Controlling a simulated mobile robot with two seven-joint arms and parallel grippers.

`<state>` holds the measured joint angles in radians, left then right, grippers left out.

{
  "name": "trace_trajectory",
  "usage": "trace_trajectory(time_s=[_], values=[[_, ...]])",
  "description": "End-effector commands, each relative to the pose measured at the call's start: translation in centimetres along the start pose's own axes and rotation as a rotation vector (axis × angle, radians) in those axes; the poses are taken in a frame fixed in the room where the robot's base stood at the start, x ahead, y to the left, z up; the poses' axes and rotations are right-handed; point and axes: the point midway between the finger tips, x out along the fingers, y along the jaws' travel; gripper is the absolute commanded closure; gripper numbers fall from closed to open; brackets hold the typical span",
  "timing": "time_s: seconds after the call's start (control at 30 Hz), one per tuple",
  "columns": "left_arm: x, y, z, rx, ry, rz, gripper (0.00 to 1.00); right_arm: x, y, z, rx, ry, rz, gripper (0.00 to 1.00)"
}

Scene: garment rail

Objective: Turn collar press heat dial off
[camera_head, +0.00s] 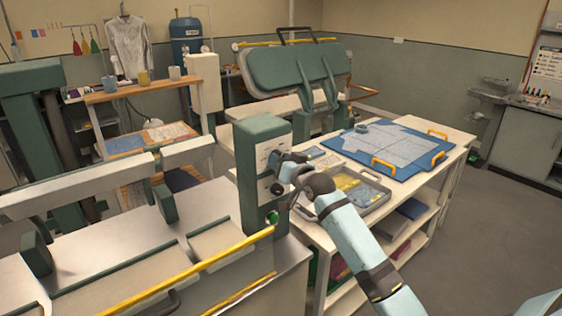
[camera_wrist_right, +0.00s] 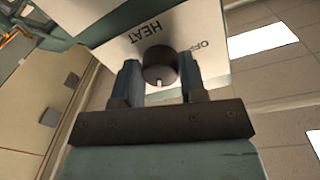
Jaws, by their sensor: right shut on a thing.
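The collar press control box (camera_head: 262,135) is green with a pale front panel. In the right wrist view the dark round heat dial (camera_wrist_right: 160,66) sits on the pale panel marked HEAT (camera_wrist_right: 140,34), with a second label, apparently OFF, at its upper right. A pale mark on the dial is at its lower side in that view, on the side away from the labels. My right gripper (camera_wrist_right: 160,82) is shut on the dial, one finger on each side. In the head view my right gripper (camera_head: 279,162) reaches the panel and hides the dial. My left gripper is not seen.
A black knob (camera_head: 277,189) and a green button (camera_head: 272,217) are below my gripper on the box. A grey tray (camera_head: 372,205) and a blue board (camera_head: 432,164) lie on the white table to the right. A yellow bar (camera_head: 190,272) runs along the press front.

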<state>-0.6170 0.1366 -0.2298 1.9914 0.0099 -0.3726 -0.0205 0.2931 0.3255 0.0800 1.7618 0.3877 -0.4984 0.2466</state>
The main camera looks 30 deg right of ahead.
Motion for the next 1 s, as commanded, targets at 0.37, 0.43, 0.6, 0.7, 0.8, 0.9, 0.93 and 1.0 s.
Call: trace_trajectory(time_s=[0.37, 0.43, 0.6, 0.7, 0.8, 0.9, 0.93, 1.0], values=[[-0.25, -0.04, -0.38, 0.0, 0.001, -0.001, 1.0, 0.02, 0.11, -0.1, -0.238, 0.013, -0.006, 0.85], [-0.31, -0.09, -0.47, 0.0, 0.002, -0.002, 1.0, 0.02, 0.13, -0.12, -0.303, 0.018, -0.008, 0.85], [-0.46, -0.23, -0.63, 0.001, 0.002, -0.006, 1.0, 0.03, 0.21, -0.12, -0.465, 0.028, -0.011, 0.85], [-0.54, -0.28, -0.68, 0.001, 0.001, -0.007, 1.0, 0.04, 0.24, -0.09, -0.559, 0.033, -0.013, 0.85], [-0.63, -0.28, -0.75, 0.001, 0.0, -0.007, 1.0, 0.04, 0.28, -0.1, -0.655, 0.039, -0.015, 0.85], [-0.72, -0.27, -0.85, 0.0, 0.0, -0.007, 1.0, 0.04, 0.35, -0.15, -0.751, 0.045, -0.016, 0.85], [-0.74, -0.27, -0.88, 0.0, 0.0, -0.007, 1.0, 0.05, 0.33, -0.14, -0.778, 0.047, -0.017, 0.85], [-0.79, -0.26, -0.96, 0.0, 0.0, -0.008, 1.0, 0.05, 0.33, -0.16, -0.845, 0.052, -0.018, 0.85]])
